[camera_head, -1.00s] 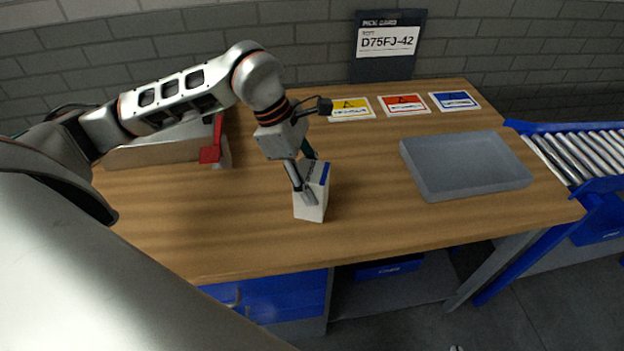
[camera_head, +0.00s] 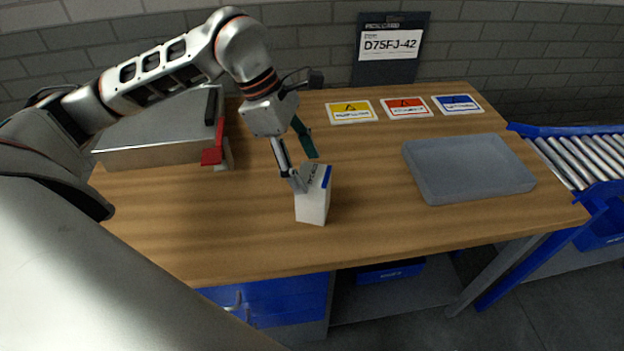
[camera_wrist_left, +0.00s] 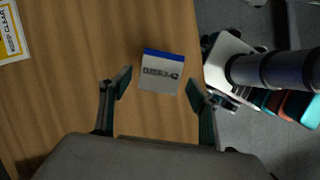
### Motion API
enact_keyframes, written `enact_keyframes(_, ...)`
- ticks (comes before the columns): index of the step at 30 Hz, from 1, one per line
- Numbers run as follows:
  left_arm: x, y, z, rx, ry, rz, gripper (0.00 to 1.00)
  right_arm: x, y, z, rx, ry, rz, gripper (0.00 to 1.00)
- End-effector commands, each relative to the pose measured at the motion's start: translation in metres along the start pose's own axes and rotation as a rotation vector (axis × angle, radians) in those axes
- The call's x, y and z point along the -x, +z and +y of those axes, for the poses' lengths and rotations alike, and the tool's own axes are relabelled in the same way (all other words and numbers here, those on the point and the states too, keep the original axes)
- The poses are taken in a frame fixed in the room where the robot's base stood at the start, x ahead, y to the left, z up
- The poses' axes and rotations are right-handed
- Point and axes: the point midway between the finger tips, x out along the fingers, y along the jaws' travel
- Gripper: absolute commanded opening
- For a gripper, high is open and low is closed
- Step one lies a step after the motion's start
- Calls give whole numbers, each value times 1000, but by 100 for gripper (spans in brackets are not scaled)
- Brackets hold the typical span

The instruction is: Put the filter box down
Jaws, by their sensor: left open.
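The filter box (camera_head: 313,203) is a white box with a blue stripe along one top edge. It stands upright on the wooden table (camera_head: 250,240), near the front edge. In the left wrist view its top (camera_wrist_left: 161,71) shows a dark printed label, too small to read surely. My left gripper (camera_head: 305,170) is open, at and just above the top of the box. In the left wrist view the open fingers (camera_wrist_left: 157,85) are spread to either side of the box, with gaps between. My right gripper is not seen in the head view.
A grey tray (camera_head: 468,196) lies to the right, with a roller conveyor (camera_head: 580,158) beyond it. Yellow, red and blue cards (camera_head: 405,107) lie at the back before a pick card sign (camera_head: 390,44). A metal case with a red latch (camera_head: 212,156) stands left.

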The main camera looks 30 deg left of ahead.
Motion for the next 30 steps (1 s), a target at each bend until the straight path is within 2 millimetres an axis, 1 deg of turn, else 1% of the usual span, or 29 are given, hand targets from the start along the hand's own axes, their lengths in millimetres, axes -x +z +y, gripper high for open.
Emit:
enact_keyframes(1, 12, 0, 1, -1, 5, 0, 61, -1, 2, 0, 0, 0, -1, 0)
enact_keyframes(6, 43, 0, 1, 0, 4, -1, 61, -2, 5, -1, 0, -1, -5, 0)
enact_keyframes(9, 55, 0, 1, -1, 3, -1, 61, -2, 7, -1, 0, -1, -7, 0)
enact_keyframes(12, 62, 0, 0, -1, 1, -1, 61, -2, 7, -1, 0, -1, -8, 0)
enact_keyframes(16, 66, 0, 0, -1, 0, 0, 61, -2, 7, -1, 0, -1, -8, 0)
enact_keyframes(30, 66, 0, 0, -1, 0, -1, 61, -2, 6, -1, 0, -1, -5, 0)
